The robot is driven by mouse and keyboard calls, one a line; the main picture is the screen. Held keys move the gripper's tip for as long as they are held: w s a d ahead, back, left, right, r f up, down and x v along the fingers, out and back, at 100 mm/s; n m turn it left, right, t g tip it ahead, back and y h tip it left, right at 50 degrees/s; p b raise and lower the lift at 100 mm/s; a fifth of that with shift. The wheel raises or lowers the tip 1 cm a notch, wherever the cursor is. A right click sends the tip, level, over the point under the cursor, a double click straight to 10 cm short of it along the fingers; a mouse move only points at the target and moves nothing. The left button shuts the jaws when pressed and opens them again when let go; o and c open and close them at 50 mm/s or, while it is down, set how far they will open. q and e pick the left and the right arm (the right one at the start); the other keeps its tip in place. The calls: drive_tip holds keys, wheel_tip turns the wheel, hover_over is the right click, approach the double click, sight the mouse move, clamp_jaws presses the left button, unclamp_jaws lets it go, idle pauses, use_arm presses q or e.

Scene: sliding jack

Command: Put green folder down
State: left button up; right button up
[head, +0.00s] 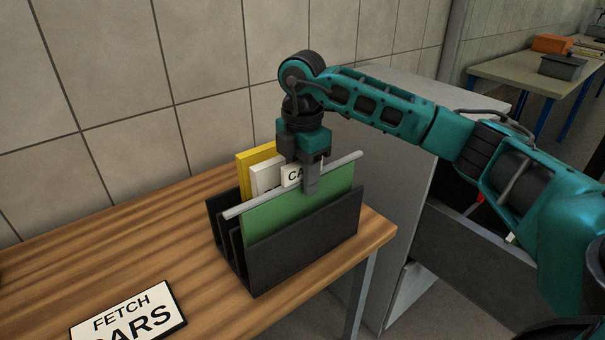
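The green folder (290,212) stands upright in the front slot of a black file holder (305,247) on the wooden table. A grey rod (250,205) runs along the folder's top edge. My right gripper (311,182) is over the middle of this rod, with its fingers at the rod and the front finger in front of the green sheet. It looks shut on the folder's rod; the rear finger is hidden. The folder's bottom edge is hidden behind the holder's front wall. My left gripper is not in view.
A yellow folder (256,155) and a white one (265,177) stand behind the green folder. A "FETCH CARS" sign (128,316) lies at the table's front.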

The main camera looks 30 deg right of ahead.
drive_tip(key=shift+o, duration=0.2)
drive_tip(key=shift+r, duration=0.25)
wheel_tip(320, 180, up, 11)
drive_tip(key=shift+f+p, duration=0.1)
drive_tip(key=shift+p, duration=0.6)
drive_tip(key=shift+r, duration=0.5)
